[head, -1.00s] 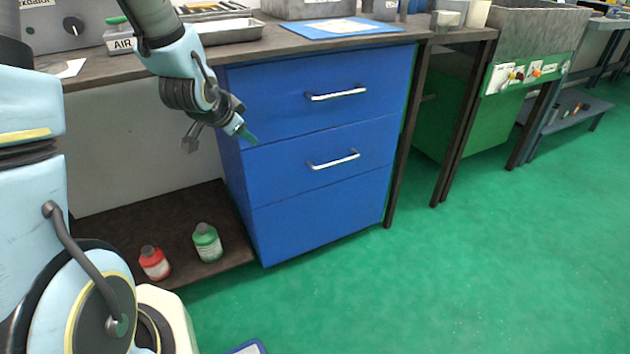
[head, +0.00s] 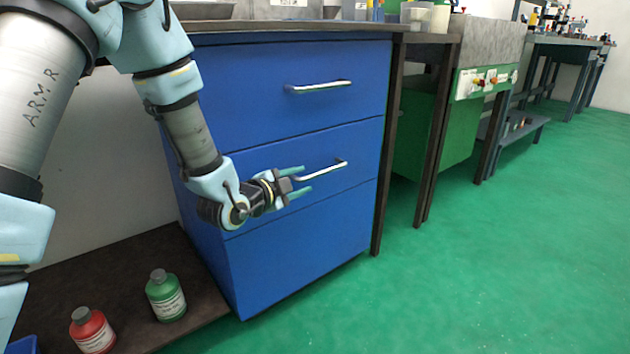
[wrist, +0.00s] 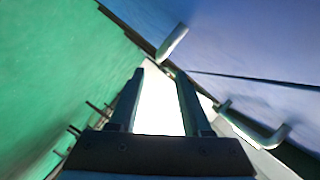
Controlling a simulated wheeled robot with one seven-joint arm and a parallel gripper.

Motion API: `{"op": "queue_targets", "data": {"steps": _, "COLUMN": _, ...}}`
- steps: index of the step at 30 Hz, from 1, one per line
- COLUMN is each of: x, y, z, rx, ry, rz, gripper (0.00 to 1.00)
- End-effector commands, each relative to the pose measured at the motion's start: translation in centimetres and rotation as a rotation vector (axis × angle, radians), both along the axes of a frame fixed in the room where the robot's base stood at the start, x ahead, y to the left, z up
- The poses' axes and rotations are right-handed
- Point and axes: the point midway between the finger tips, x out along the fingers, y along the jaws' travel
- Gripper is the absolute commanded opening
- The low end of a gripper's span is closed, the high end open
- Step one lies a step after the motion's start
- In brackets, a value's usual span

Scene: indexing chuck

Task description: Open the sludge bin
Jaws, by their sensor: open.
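A blue cabinet (head: 290,130) under the bench has three drawer fronts. The upper front has a silver bar handle (head: 318,87) and the middle front has another bar handle (head: 330,168). The bottom front (head: 300,250) shows no handle. No label marks any of them as the sludge bin. My gripper (head: 306,180) is open and empty, in front of the middle drawer by the left end of its handle. In the wrist view the fingers (wrist: 160,74) are spread with no handle between them; two handles show, one beyond the tips (wrist: 171,43) and one at right (wrist: 258,131).
A red bottle (head: 92,331) and a green bottle (head: 166,296) stand on the low brown shelf (head: 120,265) at left. Dark table legs (head: 388,150) stand right of the cabinet, then a green unit (head: 432,130). The green floor (head: 480,280) in front is clear.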

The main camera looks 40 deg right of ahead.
Motion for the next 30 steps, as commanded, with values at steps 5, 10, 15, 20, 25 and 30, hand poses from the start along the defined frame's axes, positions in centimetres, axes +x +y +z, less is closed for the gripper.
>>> {"op": "queue_targets", "data": {"steps": 5, "x": 0.8, "y": -2.9, "z": -0.8, "rx": -0.001, "ry": 0.002, "rz": 0.001, "gripper": 0.48}}
{"op": "queue_targets", "data": {"steps": 10, "x": 1.7, "y": -5.9, "z": -1.5, "rx": 0.0, "ry": 0.002, "rz": 0.001, "gripper": 0.48}}
{"op": "queue_targets", "data": {"steps": 15, "x": 2.3, "y": -8.0, "z": -1.9, "rx": 0.0, "ry": 0.003, "rz": 0.001, "gripper": 0.48}}
{"op": "queue_targets", "data": {"steps": 20, "x": 2.6, "y": -8.9, "z": -2.0, "rx": 0.0, "ry": 0.003, "rz": 0.002, "gripper": 0.48}}
{"op": "queue_targets", "data": {"steps": 25, "x": 2.6, "y": -9.0, "z": -2.1, "rx": 0.002, "ry": 0.003, "rz": 0.003, "gripper": 0.48}}
{"op": "queue_targets", "data": {"steps": 30, "x": 2.7, "y": -9.0, "z": -2.0, "rx": 0.002, "ry": 0.003, "rz": 0.003, "gripper": 0.43}}
